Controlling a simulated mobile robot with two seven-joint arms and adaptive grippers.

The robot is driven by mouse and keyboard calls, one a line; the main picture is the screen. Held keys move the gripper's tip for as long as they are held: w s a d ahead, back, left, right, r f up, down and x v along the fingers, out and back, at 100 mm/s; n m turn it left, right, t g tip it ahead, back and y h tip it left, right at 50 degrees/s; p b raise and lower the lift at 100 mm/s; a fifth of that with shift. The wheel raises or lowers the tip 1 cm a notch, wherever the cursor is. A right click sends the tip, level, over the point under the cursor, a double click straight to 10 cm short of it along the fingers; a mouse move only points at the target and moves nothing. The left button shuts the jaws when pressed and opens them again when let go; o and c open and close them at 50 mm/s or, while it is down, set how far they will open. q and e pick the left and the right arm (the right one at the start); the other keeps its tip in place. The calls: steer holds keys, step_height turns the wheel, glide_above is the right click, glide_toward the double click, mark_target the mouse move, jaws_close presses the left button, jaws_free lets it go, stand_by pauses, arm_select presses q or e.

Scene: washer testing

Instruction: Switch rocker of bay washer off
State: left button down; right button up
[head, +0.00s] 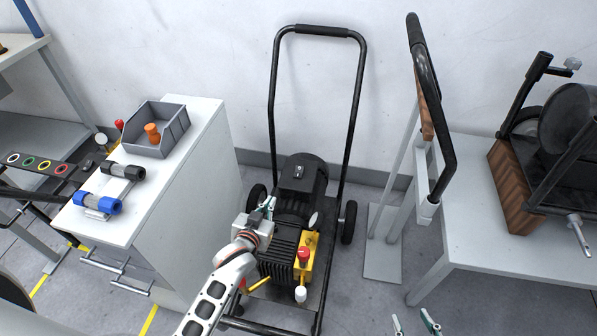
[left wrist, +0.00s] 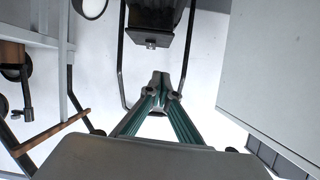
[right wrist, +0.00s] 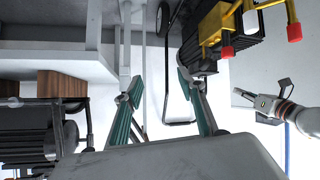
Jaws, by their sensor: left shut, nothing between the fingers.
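The bay washer (head: 292,240) is a black-framed cart with a tall push handle, a dark motor and a yellow pump block. A small light-marked switch (head: 299,172), apparently the rocker, sits on top of the black motor box. In the left wrist view a small fitting that may be the rocker (left wrist: 151,43) shows on the edge of a black box beyond the fingertips. My left gripper (head: 268,204) is shut and empty, just left of and nearer than the motor box, apart from the switch. My right gripper (right wrist: 153,86) is open and empty; its tips (head: 415,322) show at the head view's bottom edge.
A white cabinet (head: 190,185) stands left of the washer, with a grey bin (head: 158,130) and blue and black cylinders on top. A grey table (head: 500,250) with other equipment is at right. A red knob (head: 304,254) rises from the yellow block (head: 307,266) beside my left arm.

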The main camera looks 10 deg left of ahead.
arm_select(q)
steer(key=w+d+n+b, duration=0.1)
steer(key=w+d+b, duration=0.2)
steer(key=w, duration=0.8)
steer(key=shift+w+f+t, duration=0.3)
steer(key=shift+f, duration=0.1)
steer(key=shift+d, duration=0.1)
